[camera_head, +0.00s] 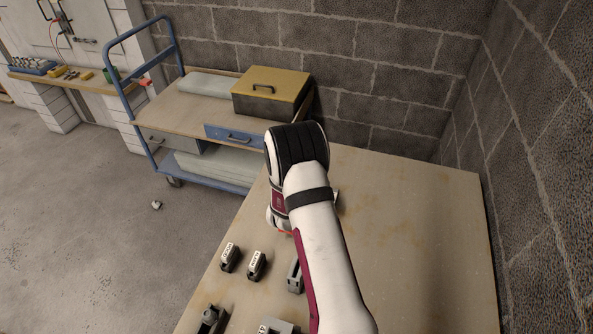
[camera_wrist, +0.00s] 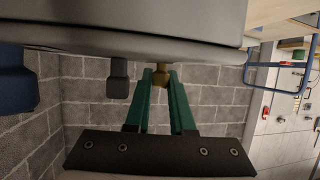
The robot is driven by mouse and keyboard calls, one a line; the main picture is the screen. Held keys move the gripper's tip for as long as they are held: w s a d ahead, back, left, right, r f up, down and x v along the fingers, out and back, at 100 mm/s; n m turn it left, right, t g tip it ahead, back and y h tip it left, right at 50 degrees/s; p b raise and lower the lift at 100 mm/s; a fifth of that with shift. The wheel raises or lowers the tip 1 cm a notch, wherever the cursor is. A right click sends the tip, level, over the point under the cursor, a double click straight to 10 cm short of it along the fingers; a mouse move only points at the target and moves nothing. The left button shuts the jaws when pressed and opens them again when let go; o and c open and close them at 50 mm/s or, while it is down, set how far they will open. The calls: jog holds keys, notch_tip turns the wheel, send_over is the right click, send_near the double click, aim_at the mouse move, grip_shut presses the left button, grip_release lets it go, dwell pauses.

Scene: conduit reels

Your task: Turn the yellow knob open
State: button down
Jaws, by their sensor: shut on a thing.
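The yellow knob (camera_wrist: 162,73) shows in the wrist view as a small brass-yellow piece at the edge of a large grey body (camera_wrist: 130,40). My gripper (camera_wrist: 161,80) has two green fingers, and their tips are closed around the knob, one on each side. Part of the knob is hidden by the fingers and the grey body, so its turn angle cannot be told. A dark grey tab (camera_wrist: 118,78) sticks out from the grey body to the left of the knob. In the head view my arm hides the gripper and the knob.
Several dark labelled blocks, such as one block (camera_head: 229,259), stand at the near left of the wooden table (camera_head: 420,230). The table's right side is clear. A blue-framed trolley (camera_head: 157,120) with a yellow-lidded box (camera_head: 275,82) stands behind. Block walls close the back and right.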

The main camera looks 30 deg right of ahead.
jog(key=c, duration=1)
grip_release()
jog(key=m+g+h, duration=0.1)
jog(key=m, duration=0.1)
jog(key=m+g+h, duration=0.2)
jog(key=shift+w+a+h, duration=0.1)
jog(key=shift+w+h, duration=0.05)
jog(key=shift+h, duration=0.15)
jog(key=s+a+r+n+y, duration=0.1)
jog(key=s+a+r+y, duration=0.3)
jog(key=a, duration=0.4)
jog(key=s+a+r+n+y, duration=0.1)
jog(key=s+a+r+y, duration=0.2)
jog(key=a, duration=0.6)
jog(key=s+a+r+n+y, duration=0.1)
jog(key=s+a+r+y, duration=0.3)
jog(key=a+r, duration=0.3)
jog(key=shift+s+a+r+y, duration=0.15)
jog(key=shift+a+y, duration=0.3)
jog(key=shift+a, duration=0.05)
jog(key=shift+s+a+r+y, duration=0.15)
jog(key=shift+a+y, duration=0.3)
jog(key=shift+a, duration=0.05)
